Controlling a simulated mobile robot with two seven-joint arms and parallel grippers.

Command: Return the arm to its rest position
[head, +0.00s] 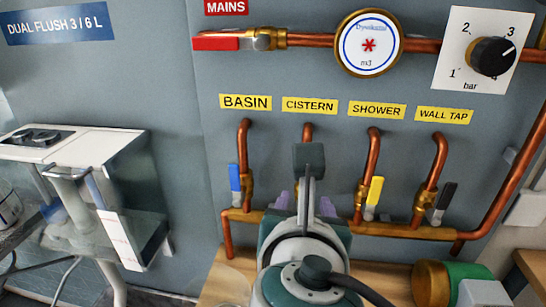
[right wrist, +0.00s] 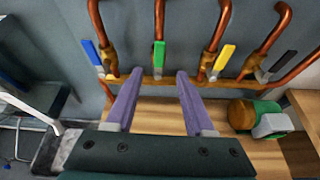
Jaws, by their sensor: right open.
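My right gripper (head: 303,200) is in the middle of the head view, in front of the valve manifold (head: 385,230). In the right wrist view its two purple fingers (right wrist: 160,75) are spread apart with nothing held between them. The green-handled valve (right wrist: 159,55) shows beyond the gap between the fingertips; my arm hides it in the head view. The blue lever (head: 235,178), yellow lever (head: 375,192) and black lever (head: 446,196) stand on their own pipe branches. My left gripper is not in view.
A red lever (head: 216,43), a round meter (head: 369,43) and a black dial knob (head: 492,56) sit along the upper pipe. A green and brass cylinder (head: 437,283) lies on the wooden bench at right. A transparent cistern (head: 125,190) stands at left.

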